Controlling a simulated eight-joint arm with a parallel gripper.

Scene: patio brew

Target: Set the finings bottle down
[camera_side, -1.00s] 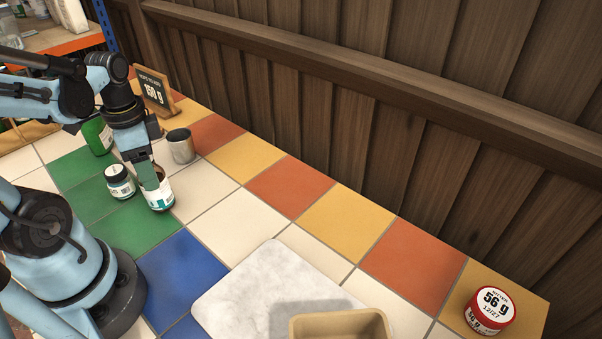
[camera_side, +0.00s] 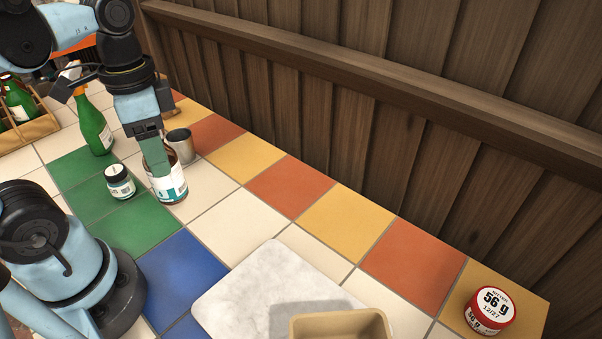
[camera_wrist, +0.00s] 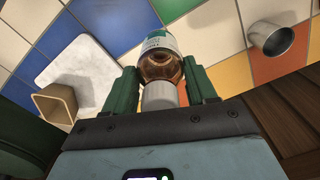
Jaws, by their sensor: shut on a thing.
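A brown bottle (camera_side: 172,191) with a white and teal label is in my gripper (camera_side: 158,166) in the side view; its label is too small to read, but I take it as the finings bottle. It looks upright. In the wrist view, the green fingers of my gripper (camera_wrist: 160,72) are shut on both sides of the bottle (camera_wrist: 160,48), and its pale cap (camera_wrist: 160,96) points toward the camera. The bottle is over the pale tiles; it appears raised, though its bottom gap is hard to judge.
A small dark jar (camera_side: 119,182) stands left of the bottle, and a metal cup (camera_side: 181,145) just behind it. A green bottle (camera_side: 93,127) and a wooden crate (camera_side: 30,132) are farther left. A marble slab (camera_side: 235,292), tan box (camera_side: 335,326) and red tin (camera_side: 489,311) lie right.

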